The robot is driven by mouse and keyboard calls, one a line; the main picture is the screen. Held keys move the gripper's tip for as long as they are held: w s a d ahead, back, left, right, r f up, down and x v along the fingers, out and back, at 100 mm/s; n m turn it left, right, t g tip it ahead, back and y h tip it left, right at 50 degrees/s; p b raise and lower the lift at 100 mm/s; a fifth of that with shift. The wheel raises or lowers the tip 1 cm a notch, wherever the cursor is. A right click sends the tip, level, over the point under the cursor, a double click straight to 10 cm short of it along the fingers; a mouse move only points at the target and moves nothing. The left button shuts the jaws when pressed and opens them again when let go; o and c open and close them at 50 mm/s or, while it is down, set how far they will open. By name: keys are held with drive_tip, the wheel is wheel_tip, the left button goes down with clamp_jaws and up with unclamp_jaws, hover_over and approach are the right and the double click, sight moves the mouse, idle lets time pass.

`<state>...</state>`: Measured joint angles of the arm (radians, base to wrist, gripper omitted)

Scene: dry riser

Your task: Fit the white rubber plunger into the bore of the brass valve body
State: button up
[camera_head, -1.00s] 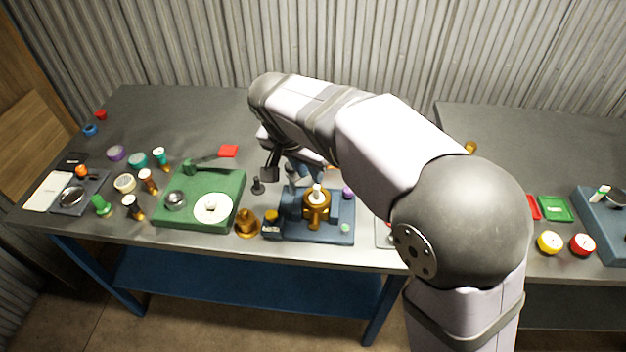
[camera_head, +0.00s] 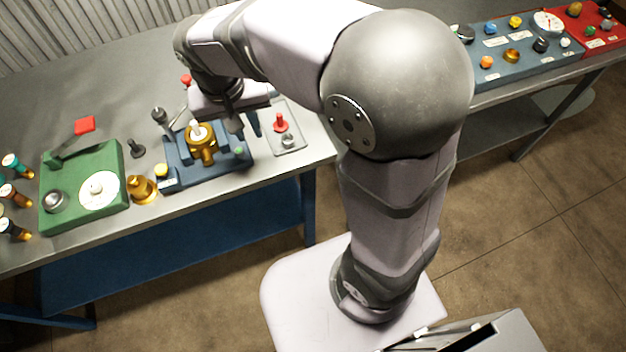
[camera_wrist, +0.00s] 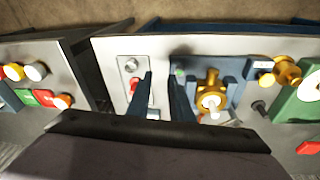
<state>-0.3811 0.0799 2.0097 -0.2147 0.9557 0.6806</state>
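The brass valve body (camera_head: 207,152) stands upright in a blue fixture (camera_head: 178,178) on the grey bench. The white plunger (camera_head: 196,130) stands at the top of the valve body; how deep it sits in the bore I cannot tell. In the wrist view the white plunger (camera_wrist: 211,103) shows against the brass body (camera_wrist: 211,82), to the right of my fingers. My gripper (camera_head: 245,122) is over the right end of the fixture, pointing down, apart from the valve. In the wrist view its two dark fingers (camera_wrist: 162,92) are spread with nothing between them.
A light plate (camera_head: 292,143) with a red-topped part (camera_head: 281,122) lies right of the gripper. A green block (camera_head: 58,165) with a white disc and a brass fitting (camera_head: 141,189) stand left of the fixture. The blue-grey panel (camera_head: 520,60) is on another bench at right.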

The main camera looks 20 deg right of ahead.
drive_tip(key=s+d+f+n+g, duration=0.1)
drive_tip(key=s+d+f, duration=0.3)
drive_tip(key=s, duration=0.2)
drive_tip(key=s+d+f+n+g+y, duration=0.1)
drive_tip(key=s+d+f, duration=0.3)
drive_tip(key=s, duration=0.3)
drive_tip(key=shift+s+d+f, duration=0.25)
drive_tip(key=shift+s+d, duration=0.05)
drive_tip(key=shift+d, duration=0.45)
drive_tip(key=shift+r+p, duration=0.85)
drive_tip(key=shift+p, duration=0.05)
